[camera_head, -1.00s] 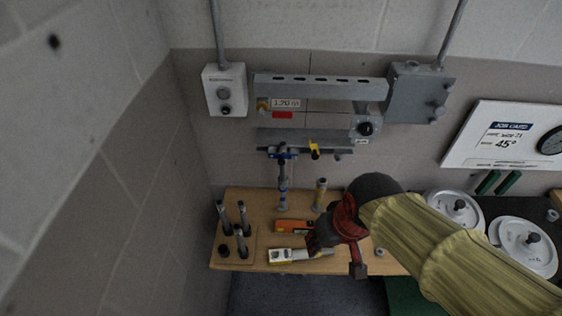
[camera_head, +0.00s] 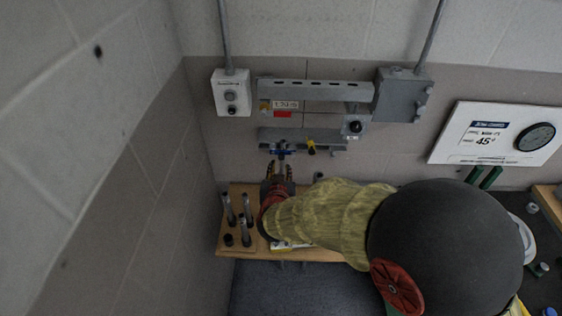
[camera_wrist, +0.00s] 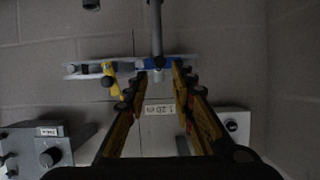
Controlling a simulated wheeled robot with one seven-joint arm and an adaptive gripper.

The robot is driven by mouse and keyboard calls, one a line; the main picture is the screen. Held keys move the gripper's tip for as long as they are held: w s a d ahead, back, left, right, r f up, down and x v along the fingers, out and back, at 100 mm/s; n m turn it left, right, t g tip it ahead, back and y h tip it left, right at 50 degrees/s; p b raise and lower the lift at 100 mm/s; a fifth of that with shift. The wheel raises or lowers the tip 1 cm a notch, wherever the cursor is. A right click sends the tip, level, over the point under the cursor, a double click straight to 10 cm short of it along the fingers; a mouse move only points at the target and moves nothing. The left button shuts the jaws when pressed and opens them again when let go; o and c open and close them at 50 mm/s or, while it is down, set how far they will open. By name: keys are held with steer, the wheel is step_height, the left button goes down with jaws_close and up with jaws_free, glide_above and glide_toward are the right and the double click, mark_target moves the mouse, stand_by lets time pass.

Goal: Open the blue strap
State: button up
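The blue strap (camera_head: 283,151) is on the lower grey wall rail (camera_head: 300,138), at the upper end of an upright grey rod. It also shows in the wrist view (camera_wrist: 154,63), between my fingertips, with the rod (camera_wrist: 157,30) running away from it to the top edge. My gripper (camera_head: 279,168) is just below the strap in the head view. In the wrist view my gripper (camera_wrist: 160,72) is open, with one yellow-and-black finger on each side of the strap. I cannot tell whether either finger touches it.
A yellow clamp (camera_head: 311,147) sits on the same rail beside the strap and shows in the wrist view (camera_wrist: 110,78). The wooden bench (camera_head: 225,243) below carries upright dark pins (camera_head: 246,207). A switch box (camera_head: 231,92) is on the left wall side.

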mark_target(281, 158)
steer(key=b+x, duration=0.1)
steer(key=x, duration=0.6)
steer(key=shift+w, duration=0.45)
steer(key=c, duration=0.3)
jaws_close()
